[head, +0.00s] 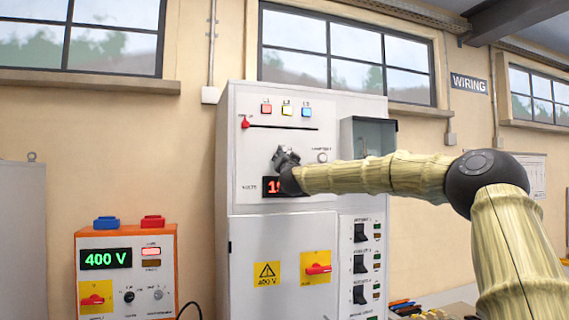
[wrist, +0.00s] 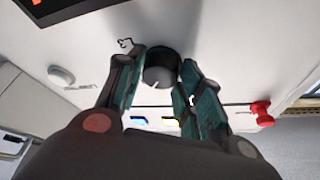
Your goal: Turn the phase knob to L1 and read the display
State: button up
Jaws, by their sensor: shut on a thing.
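The phase knob (wrist: 161,72) is a dark round knob on the grey cabinet panel, with a white pointer mark towards the picture's bottom. My gripper (head: 287,158) is at the panel in the head view, hiding the knob there. In the wrist view its two fingers are shut on the knob, one on each side. A position label (wrist: 126,43) shows near the left finger; other labels are partly covered and I cannot tell the selected phase. The VOLTS display (head: 271,187) shows a red "1" and part of another digit; my gripper covers the rest.
A small round white knob (head: 322,157) is right of my gripper. An orange supply unit (head: 126,269) reading 400 V stands at left. Breaker switches (head: 360,263) line the cabinet's lower right.

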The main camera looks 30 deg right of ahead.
jog(key=shift+s+d+r+m+h, duration=0.1)
jog(key=shift+r+m+h, duration=0.15)
jog(key=shift+m, duration=0.35)
jog(key=o, duration=1)
jog(key=shift+f, duration=0.15)
jog(key=shift+f, duration=0.1)
jog(key=v, duration=1.1)
jog(key=shift+s, duration=0.4)
jog(key=shift+a, duration=0.25)
